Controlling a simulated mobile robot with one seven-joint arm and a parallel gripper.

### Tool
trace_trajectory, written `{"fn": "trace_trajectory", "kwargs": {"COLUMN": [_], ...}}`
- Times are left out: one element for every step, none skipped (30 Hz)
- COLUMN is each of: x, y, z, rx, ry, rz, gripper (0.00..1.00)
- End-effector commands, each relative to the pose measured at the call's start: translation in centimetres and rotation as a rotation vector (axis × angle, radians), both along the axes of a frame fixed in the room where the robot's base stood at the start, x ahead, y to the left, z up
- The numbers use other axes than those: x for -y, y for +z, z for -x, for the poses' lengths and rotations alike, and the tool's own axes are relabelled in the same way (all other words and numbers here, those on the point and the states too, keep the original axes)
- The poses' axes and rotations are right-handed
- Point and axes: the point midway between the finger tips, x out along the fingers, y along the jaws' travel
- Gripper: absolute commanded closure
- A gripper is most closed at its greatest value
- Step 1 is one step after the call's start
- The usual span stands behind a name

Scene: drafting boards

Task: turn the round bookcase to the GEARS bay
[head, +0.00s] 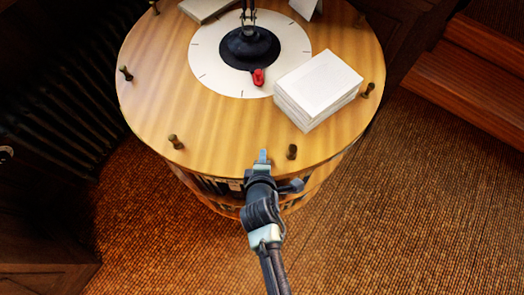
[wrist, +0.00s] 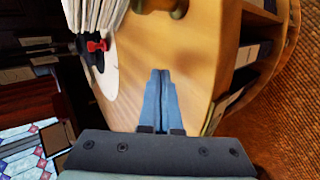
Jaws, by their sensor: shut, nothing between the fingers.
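The round bookcase has a wooden top (head: 220,150) with short dark pegs around its rim. A white dial with tick marks (head: 205,60) lies at its centre, with a red pointer (head: 258,77) at the lamp's foot. Shelves with books show under the rim; no GEARS label is legible. My gripper (head: 263,156) is shut and empty at the near rim, just left of a peg (head: 291,152). In the wrist view my closed fingers (wrist: 160,75) are over the wooden top, with a peg (wrist: 175,8) ahead of them. I cannot tell whether they touch it.
A black lamp base (head: 249,47) stands on the dial. A stack of white paper (head: 318,88) lies at the right of the top. Another peg (head: 176,142) is to the left of my gripper. Wooden steps (head: 470,70) are at upper right; woven carpet (head: 430,200) is clear at right.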

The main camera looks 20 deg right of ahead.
Motion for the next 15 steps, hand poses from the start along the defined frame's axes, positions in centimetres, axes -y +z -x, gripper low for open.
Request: {"fn": "trace_trajectory", "kwargs": {"x": [0.2, 0.3, 0.7, 1.0, 1.3, 1.8, 2.2, 2.5, 2.9, 3.3, 3.7, 4.1, 4.4, 4.7, 5.1], "y": [0.1, 0.2, 0.2, 0.3, 0.4, 0.4, 0.5, 0.4, 0.3, 0.4, 0.3, 0.4, 0.0, -0.1, -0.1], "z": [0.0, 0.1, 0.1, 0.2, 0.3, 0.4, 0.5, 0.5, 0.6, 0.6, 0.7, 0.8, 0.8, 0.9, 1.0], "rx": [-0.001, -0.002, -0.003, -0.004, -0.004, -0.004, -0.002, -0.003, -0.003, -0.002, -0.002, 0.001, 0.0, -0.001, -0.002], "ry": [0.001, 0.003, 0.006, 0.01, 0.014, 0.019, 0.021, 0.029, 0.035, 0.039, 0.042, 0.047, 0.052, 0.056, 0.061], "rz": [0.0, 0.0, -0.001, -0.002, -0.001, -0.001, -0.001, -0.002, -0.002, -0.003, -0.003, -0.002, -0.002, -0.003, -0.002], "gripper": [1.0, 1.0, 1.0, 1.0, 1.0, 1.0, 1.0, 1.0, 1.0, 1.0, 1.0, 1.0, 1.0, 1.0, 1.0]}}
